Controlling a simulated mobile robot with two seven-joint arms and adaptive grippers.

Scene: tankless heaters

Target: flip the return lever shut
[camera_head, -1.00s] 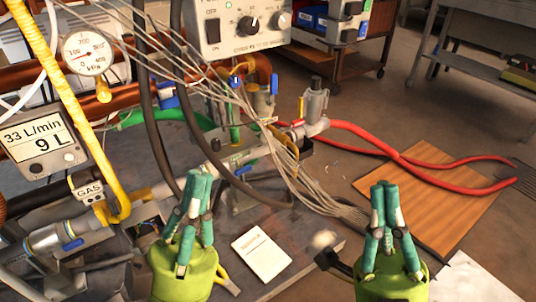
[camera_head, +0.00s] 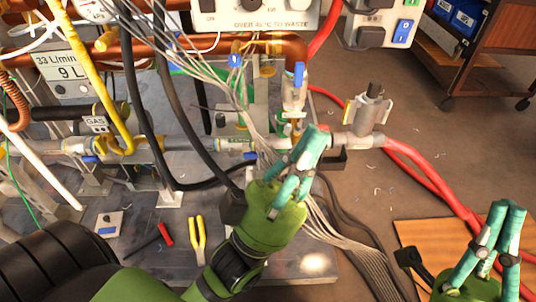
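No lever carries a readable "return" label, so I cannot tell which is the return lever. A blue lever (camera_head: 299,76) stands upright on a valve near the centre of the head view. A grey valve body (camera_head: 366,117) with a yellowish lever piece at its left side sits right of it, where the red hose begins. My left gripper (camera_head: 314,136), teal-fingered, is below and in front of these valves, its fingers together and empty. It partly hides the pipe behind; contact cannot be told. My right gripper (camera_head: 508,208) is at lower right, fingers together and empty, apart from the valves.
Loose grey cables (camera_head: 345,240) and black hoses (camera_head: 180,115) hang around the pipework. A red hose (camera_head: 425,170) runs right over the floor by a wooden board (camera_head: 425,236). Yellow-handled pliers (camera_head: 197,237) lie on the grey plate. A cart (camera_head: 490,50) stands at back right.

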